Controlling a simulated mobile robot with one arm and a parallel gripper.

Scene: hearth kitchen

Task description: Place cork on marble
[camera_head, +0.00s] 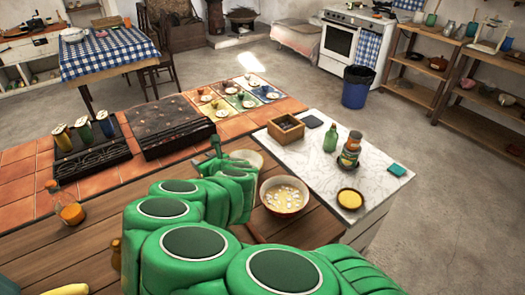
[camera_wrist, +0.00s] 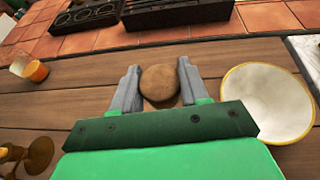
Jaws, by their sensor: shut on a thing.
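My gripper (camera_wrist: 159,85) is shut on the cork (camera_wrist: 160,83), a round brown piece between its two grey fingers. They are over the brown wooden worktop in the wrist view. In the head view my gripper (camera_head: 214,145) is near the back of the wooden worktop, left of the marble, and the cork cannot be made out there. The marble (camera_head: 368,178) is a white veined slab at the right end of the counter, apart from the gripper.
On the marble stand a wooden box (camera_head: 286,130), a green bottle (camera_head: 330,139), stacked jars (camera_head: 349,153), a yellow-topped dish (camera_head: 350,199) and a teal block (camera_head: 396,169). A bowl (camera_head: 284,196) sits at its left edge. A pale bowl (camera_wrist: 266,102) lies right of the gripper. Marble between them is bare.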

